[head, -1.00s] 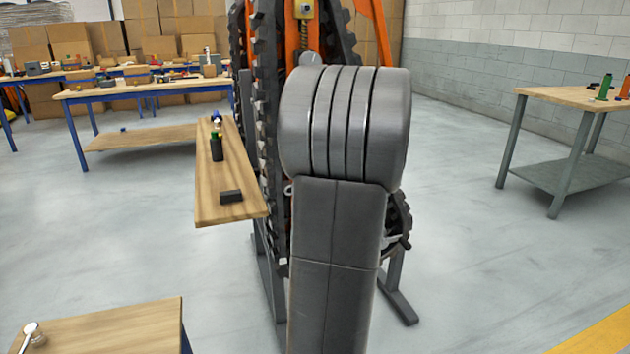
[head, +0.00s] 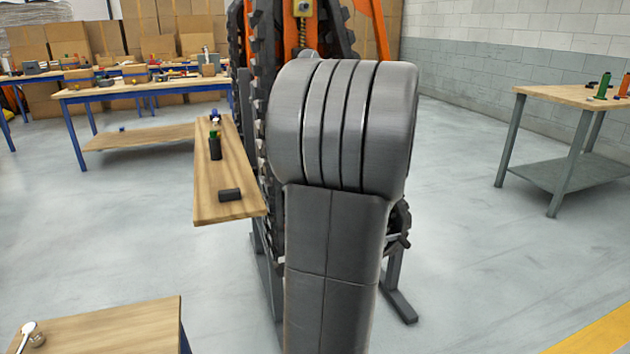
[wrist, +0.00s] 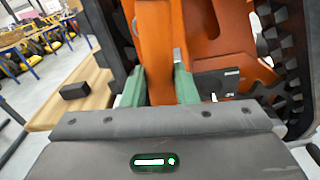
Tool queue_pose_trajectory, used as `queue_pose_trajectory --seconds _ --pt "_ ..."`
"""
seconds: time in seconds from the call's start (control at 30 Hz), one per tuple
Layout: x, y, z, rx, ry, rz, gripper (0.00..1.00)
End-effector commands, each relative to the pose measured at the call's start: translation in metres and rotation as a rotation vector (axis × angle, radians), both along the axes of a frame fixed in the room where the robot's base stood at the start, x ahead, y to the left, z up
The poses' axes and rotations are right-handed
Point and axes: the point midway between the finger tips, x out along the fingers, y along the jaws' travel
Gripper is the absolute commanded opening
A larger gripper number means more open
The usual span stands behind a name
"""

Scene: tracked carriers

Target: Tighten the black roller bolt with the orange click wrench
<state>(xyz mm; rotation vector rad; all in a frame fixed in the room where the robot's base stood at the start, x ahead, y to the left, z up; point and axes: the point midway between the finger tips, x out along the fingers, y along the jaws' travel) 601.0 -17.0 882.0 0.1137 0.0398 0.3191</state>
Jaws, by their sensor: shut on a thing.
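In the wrist view, my gripper (wrist: 158,90) has its two green fingers closed on either side of an orange bar, which looks like the orange click wrench (wrist: 157,55). Its far end runs out of the picture at the top, and its working end does not show. The orange tracked carrier (wrist: 222,40) stands close behind it, and its dark toothed track (wrist: 282,50) is at the right. I cannot make out the black roller bolt in either view. In the head view, my own arm hides my gripper, the wrench and the middle of the carrier (head: 372,25).
A wooden table (head: 110,325) is at the front left, a workbench (head: 570,97) at the right. The floor on the right is clear.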

Motion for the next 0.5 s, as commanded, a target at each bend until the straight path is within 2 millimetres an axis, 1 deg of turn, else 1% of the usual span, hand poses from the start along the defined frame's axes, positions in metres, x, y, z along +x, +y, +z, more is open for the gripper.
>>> queue_pose_trajectory --seconds 0.5 --pt "-0.0073 -0.0029 0.0011 0.000 -0.002 -0.001 0.00"
